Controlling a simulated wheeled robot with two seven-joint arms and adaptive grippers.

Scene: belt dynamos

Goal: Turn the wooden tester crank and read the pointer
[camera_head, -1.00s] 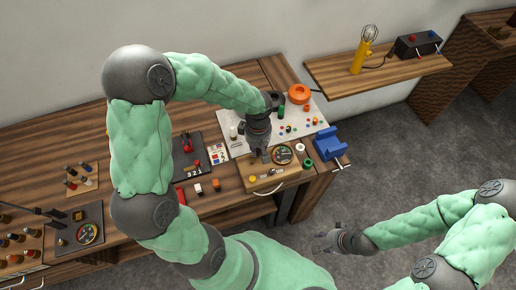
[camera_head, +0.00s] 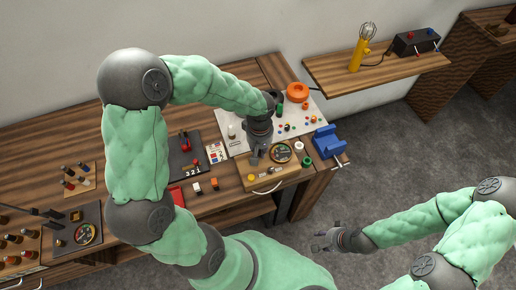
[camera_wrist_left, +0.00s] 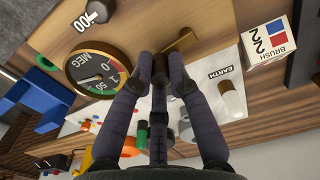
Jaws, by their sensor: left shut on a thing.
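The wooden tester (camera_head: 284,178) stands near the right end of the bench, with a round brass-rimmed dial (camera_head: 281,152). In the left wrist view the dial (camera_wrist_left: 92,72) shows "MEG" and "50"; I cannot reliably read the pointer. My left gripper (camera_head: 256,157) is over the tester, left of the dial. In the left wrist view its fingers (camera_wrist_left: 168,72) are shut on a dark knob at the brass crank (camera_wrist_left: 182,42); the fingers hide most of the knob. My right gripper (camera_head: 318,241) hangs over the floor, apart from the bench; its jaw opening is too small to judge.
A blue cradle (camera_head: 327,142) stands right of the tester. A white mat (camera_head: 238,146) with small coloured parts and an orange ring (camera_head: 298,92) lies behind. A "BRUSH" box (camera_wrist_left: 267,42) is close by. A shelf (camera_head: 378,78) holds a yellow lamp (camera_head: 357,57).

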